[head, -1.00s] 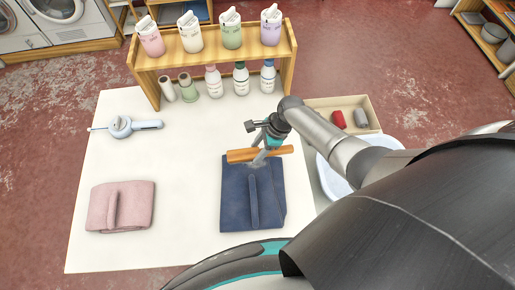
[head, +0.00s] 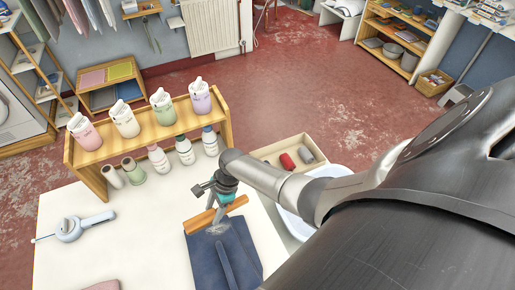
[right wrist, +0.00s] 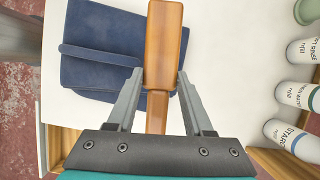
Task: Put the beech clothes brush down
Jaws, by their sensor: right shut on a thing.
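The beech clothes brush (head: 197,221) is a long orange-brown wooden piece at the far edge of the folded navy cloth (head: 210,264). My right gripper (head: 220,203) is shut on it. In the right wrist view the brush (right wrist: 163,45) points away between the fingers of the right gripper (right wrist: 160,75), its narrower handle between them and its broad end over the navy cloth's edge (right wrist: 95,50). I cannot tell whether the brush touches the cloth or hangs just above it. My left gripper is not in view.
A wooden shelf (head: 140,140) with several pastel containers stands behind; bottles and spools stand under it. A blue-white device (head: 72,228) lies on the white table (head: 140,245) at left. A tray (head: 270,153) with red and grey items and a white basin (head: 292,225) are at right. The table's middle is clear.

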